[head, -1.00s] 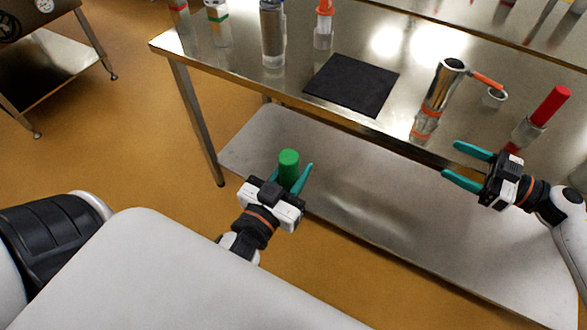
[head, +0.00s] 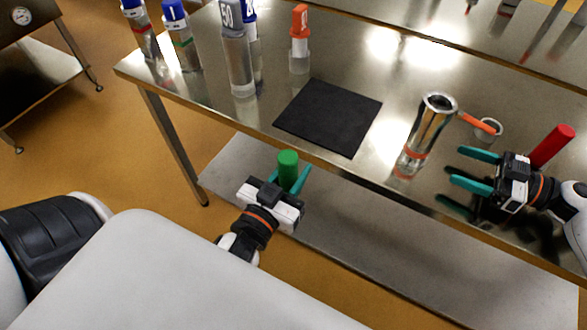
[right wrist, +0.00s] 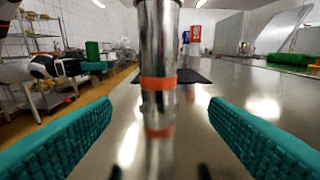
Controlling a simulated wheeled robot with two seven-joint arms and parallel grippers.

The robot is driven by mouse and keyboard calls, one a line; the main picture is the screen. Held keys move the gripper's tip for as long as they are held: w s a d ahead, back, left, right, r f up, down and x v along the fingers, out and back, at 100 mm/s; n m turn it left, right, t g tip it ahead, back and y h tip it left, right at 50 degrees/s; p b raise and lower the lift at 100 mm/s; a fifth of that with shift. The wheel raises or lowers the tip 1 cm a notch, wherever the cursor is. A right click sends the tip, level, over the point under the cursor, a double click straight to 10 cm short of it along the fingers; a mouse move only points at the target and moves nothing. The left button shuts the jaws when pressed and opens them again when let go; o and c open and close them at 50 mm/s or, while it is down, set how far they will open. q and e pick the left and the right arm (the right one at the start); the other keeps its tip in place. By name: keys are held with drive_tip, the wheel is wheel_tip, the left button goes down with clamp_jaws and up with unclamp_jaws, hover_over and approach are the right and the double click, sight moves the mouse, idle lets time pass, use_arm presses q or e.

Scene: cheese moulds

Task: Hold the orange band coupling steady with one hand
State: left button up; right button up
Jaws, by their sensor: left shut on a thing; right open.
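The coupling (head: 428,130) is a shiny metal cylinder with an orange band near its foot. It stands upright on the steel table (head: 335,60) near the front edge. In the right wrist view the coupling (right wrist: 158,50) is straight ahead, between the fingers in the picture but beyond their tips. My right gripper (head: 458,165) is open and empty, to the right of the coupling and apart from it. My left gripper (head: 288,178) is shut on a green cylinder (head: 288,160), in front of the table.
A black mat (head: 330,115) lies left of the coupling. A small cup with an orange handle (head: 480,123) and a red-topped cylinder (head: 553,145) are to its right. Several capped bottles, one with an orange cap (head: 300,25), stand at the back left. A lower shelf (head: 370,230) is below.

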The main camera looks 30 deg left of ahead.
sight(422, 151)
drive_tip(key=a, duration=0.8)
drive_tip(key=shift+s+a+f, duration=0.1)
drive_tip(key=shift+a+f, duration=0.15)
drive_tip(key=shift+f, duration=0.05)
drive_tip(key=shift+a+f, duration=0.15)
drive_tip(key=shift+a, duration=0.5)
drive_tip(key=c, duration=0.8)
